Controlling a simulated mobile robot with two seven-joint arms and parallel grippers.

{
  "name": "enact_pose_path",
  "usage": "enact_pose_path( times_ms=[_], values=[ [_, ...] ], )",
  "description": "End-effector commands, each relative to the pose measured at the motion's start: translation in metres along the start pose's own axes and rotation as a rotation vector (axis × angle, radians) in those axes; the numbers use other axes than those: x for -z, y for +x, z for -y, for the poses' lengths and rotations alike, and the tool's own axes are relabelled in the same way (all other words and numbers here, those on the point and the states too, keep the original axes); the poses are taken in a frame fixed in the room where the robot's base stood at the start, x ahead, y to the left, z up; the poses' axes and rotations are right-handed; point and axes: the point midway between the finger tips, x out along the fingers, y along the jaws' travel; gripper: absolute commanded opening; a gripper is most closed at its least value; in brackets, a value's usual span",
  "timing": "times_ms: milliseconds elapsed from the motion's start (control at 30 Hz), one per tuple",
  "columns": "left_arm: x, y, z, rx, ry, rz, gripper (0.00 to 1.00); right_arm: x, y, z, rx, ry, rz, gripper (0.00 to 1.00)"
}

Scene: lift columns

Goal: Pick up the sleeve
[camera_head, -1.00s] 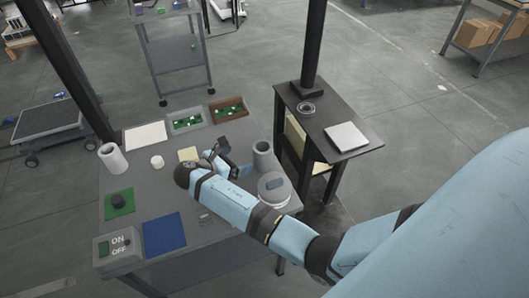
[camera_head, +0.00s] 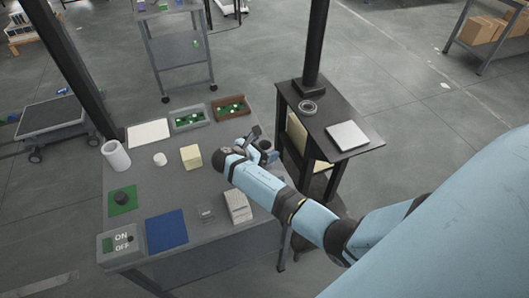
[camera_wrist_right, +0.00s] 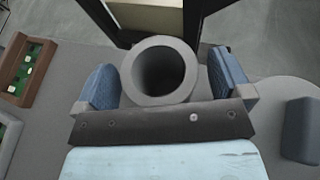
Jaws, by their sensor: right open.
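The sleeve, a grey hollow cylinder (camera_head: 266,146), stands upright near the right edge of the grey table, partly hidden by my right gripper (camera_head: 258,145). In the right wrist view, the sleeve (camera_wrist_right: 158,72) shows its open end between the two blue finger pads of my right gripper (camera_wrist_right: 164,88). The gripper is open, with one pad on each side of the sleeve. A gap shows at the right pad; the left pad is very close to the wall, and contact there is unclear. My left gripper is out of view.
A white hollow cylinder (camera_head: 116,155) stands at the table's left. A cream block (camera_head: 191,157), green-filled trays (camera_head: 189,119), a blue mat (camera_head: 166,232) and a ribbed block (camera_head: 238,207) also stand on it. A black side table (camera_head: 355,155) is to the right.

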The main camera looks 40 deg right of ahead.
Motion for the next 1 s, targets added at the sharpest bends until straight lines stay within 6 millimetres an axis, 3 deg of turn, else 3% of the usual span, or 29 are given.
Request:
enact_pose_path(
  times_ms=[67,333,767,867,1000],
  values=[
    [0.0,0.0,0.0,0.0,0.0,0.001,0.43,0.0,0.0,0.0,0.0,0.0,0.0,0.97],
    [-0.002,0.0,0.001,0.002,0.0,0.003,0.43,0.0,-0.001,0.0,0.0,0.0,0.0,0.37],
    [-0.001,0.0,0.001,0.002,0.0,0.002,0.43,-0.01,-0.005,-0.001,-0.002,0.003,0.0,0.38],
    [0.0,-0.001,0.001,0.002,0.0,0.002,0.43,-0.023,-0.01,-0.001,-0.002,0.005,0.0,0.38],
    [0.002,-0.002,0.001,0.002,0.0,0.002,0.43,-0.056,-0.024,-0.001,-0.003,0.008,0.0,0.38]
  ],
)
